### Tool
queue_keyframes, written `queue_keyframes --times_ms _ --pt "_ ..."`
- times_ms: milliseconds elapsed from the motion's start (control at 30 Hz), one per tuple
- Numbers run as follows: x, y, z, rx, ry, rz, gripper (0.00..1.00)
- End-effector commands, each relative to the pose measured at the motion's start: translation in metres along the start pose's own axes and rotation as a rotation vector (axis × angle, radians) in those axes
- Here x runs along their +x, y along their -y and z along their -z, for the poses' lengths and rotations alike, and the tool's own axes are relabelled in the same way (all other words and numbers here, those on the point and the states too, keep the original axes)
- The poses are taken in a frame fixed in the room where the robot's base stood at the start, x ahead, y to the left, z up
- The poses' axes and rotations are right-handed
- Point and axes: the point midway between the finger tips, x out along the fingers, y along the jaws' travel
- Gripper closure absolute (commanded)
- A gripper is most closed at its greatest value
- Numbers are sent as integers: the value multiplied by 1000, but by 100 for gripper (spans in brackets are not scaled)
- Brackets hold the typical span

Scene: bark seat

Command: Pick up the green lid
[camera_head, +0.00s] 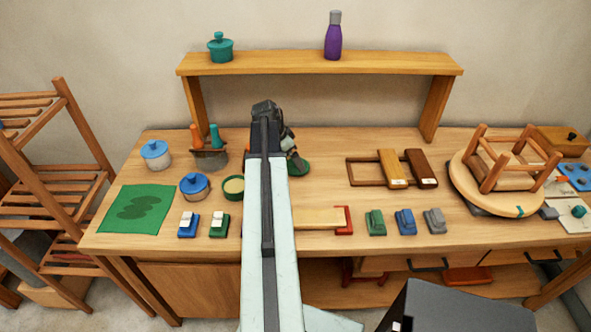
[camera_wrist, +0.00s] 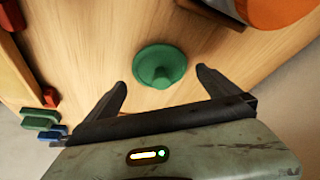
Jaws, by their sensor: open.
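The green lid (camera_wrist: 160,66) is a round disc with a knob on top. It lies on the wooden table (camera_wrist: 85,45), knob towards the wrist camera. In the head view the green lid (camera_head: 299,168) shows only in part, behind my arm and gripper. My gripper (camera_wrist: 161,80) is open and empty. Its two fingers point at the lid from either side in the wrist view, with the lid slightly beyond the gap between them. I cannot tell the exact height of the fingers above the table.
A tan-topped green round container (camera_head: 233,187) and a blue lidded pot (camera_head: 195,186) stand left of my arm. A wooden frame (camera_head: 365,172) lies to the right. A raised shelf (camera_head: 320,64) spans the back, with a teal pot (camera_head: 220,48) and a purple bottle (camera_head: 333,37).

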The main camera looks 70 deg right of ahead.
Motion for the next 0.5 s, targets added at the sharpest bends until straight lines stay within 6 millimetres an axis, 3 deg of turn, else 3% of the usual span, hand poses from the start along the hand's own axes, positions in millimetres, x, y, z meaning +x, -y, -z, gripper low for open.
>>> queue_keyframes --times_ms 33,200,467,500 --pt "15 0 -1 1 0 0 0" --pt "44 0 0 -1 0 0 0" --pt "42 0 2 -2 0 1 0" --pt "42 0 2 -2 0 1 11"
